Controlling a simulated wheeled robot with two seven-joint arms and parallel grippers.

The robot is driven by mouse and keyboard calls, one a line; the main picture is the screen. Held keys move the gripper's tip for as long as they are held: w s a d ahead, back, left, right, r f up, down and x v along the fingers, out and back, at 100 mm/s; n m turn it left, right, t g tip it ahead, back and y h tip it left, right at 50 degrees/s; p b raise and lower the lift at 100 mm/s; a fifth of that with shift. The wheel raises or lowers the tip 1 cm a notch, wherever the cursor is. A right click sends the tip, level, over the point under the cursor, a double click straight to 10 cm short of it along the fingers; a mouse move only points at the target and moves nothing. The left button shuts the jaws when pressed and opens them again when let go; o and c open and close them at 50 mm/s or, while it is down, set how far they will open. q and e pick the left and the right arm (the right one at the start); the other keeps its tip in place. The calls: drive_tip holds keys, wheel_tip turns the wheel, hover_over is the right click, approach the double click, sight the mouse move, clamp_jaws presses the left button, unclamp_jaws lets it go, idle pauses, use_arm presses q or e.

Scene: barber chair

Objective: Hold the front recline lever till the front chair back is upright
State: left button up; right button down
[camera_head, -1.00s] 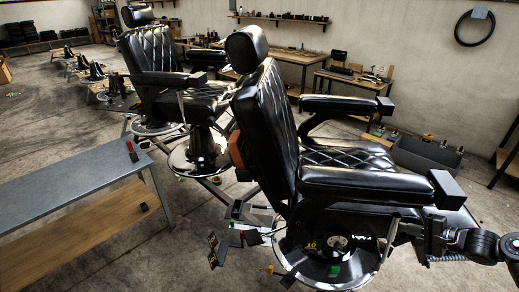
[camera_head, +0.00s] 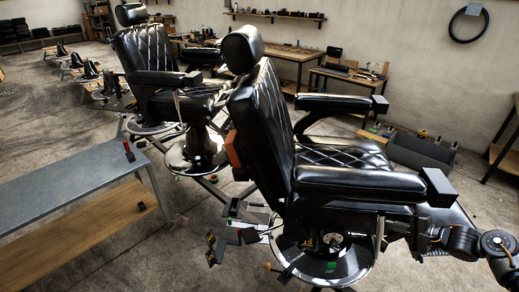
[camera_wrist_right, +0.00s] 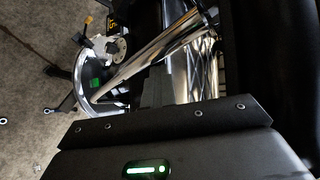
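The front barber chair (camera_head: 345,180) is black and quilted. Its back (camera_head: 262,130) leans a little from vertical, with the headrest (camera_head: 242,48) on top. The front recline lever (camera_head: 380,232) is a short silver rod below the near armrest. My right gripper (camera_head: 418,238) is beside the lever, under the armrest's front end, partly hidden. In the right wrist view, the chrome lever (camera_wrist_right: 150,58) runs diagonally past the gripper's grey finger (camera_wrist_right: 157,88) and ribbed pad (camera_wrist_right: 207,70). I cannot tell whether the fingers are closed on it. My left gripper is not in view.
A second black chair (camera_head: 165,85) stands behind. A grey-topped bench (camera_head: 70,185) is at left. Small items and dark plates (camera_head: 220,245) lie by the front chair's round base (camera_head: 325,262). A grey bin (camera_head: 420,150) stands beyond the chair.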

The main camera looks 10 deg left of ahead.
drive_tip(key=d, duration=0.2)
drive_tip(key=shift+d+r+p, duration=0.3)
drive_tip(key=shift+d+p, duration=0.1)
idle(2.4)
